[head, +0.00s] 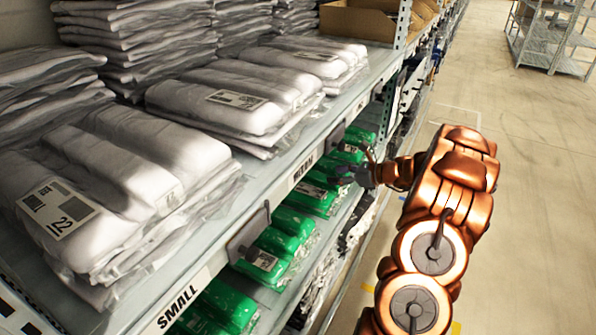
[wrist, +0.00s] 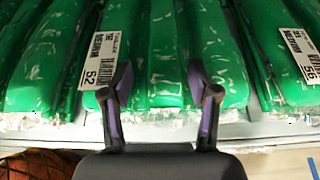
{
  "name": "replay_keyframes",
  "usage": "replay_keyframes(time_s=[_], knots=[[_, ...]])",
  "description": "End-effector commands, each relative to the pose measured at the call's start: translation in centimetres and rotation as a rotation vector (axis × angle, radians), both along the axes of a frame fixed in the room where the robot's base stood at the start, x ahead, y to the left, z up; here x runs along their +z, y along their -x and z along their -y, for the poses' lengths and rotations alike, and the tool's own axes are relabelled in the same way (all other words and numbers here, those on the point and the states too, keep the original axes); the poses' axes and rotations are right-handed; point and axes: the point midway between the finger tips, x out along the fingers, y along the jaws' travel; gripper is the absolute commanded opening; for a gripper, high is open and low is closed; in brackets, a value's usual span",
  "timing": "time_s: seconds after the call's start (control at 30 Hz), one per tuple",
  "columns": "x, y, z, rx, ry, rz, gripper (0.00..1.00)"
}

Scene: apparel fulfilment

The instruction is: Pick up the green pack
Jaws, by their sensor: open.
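Several green packs in clear plastic lie in a row on the lower shelf; one green pack (head: 309,196) shows in the head view below the white packs. In the wrist view a green pack (wrist: 163,60) lies straight ahead, with a white label marked MEDIUM and 52 at its left. My gripper (wrist: 162,82) is open and empty, its two fingers apart in front of that pack's near end. In the head view my gripper (head: 350,170) is at the shelf front beside the green packs. Whether the fingertips touch the pack is unclear.
White folded packs (head: 221,103) fill the shelf above, whose edge (head: 300,172) overhangs the green row. The shelf lip (wrist: 250,133) runs below the fingers. The aisle floor (head: 520,150) at right is clear.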

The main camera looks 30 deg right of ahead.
Motion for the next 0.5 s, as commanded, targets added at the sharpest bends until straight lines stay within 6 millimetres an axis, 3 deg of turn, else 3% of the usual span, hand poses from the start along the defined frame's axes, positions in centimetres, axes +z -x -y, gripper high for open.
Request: replay_keyframes(time_s=[0.5], knots=[[-2.6,-3.8,-1.7,-0.003,0.0,-0.002,0.6]])
